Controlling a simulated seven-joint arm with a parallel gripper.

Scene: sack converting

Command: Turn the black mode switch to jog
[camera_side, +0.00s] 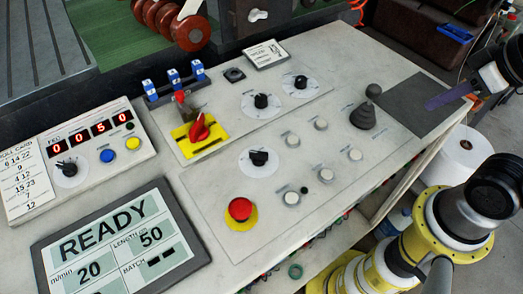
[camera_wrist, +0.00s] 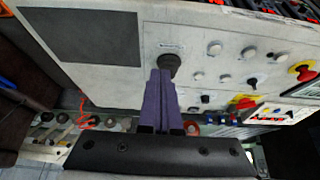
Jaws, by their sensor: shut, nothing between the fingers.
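Several black rotary knobs on white round dials are on the sloping panel; their labels are too small to read, so I cannot tell which is the mode switch. In the side view, one knob (camera_side: 259,157) is at mid panel, above the red mushroom button. Two more, a left one (camera_side: 261,100) and a right one (camera_side: 300,82), are farther back. The mid-panel knob also shows in the wrist view (camera_wrist: 251,83). My gripper (camera_side: 430,103) has purple fingers, shut and empty, over the dark pad right of the panel. The fingers (camera_wrist: 160,73) are apart from every knob.
A black joystick (camera_side: 362,116) stands between my gripper and the knobs. A red mushroom button (camera_side: 240,208), a red-and-yellow rotary switch (camera_side: 199,130) and several white buttons are on the panel. The display (camera_side: 118,245) reads READY. A counter box (camera_side: 85,150) has another black knob.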

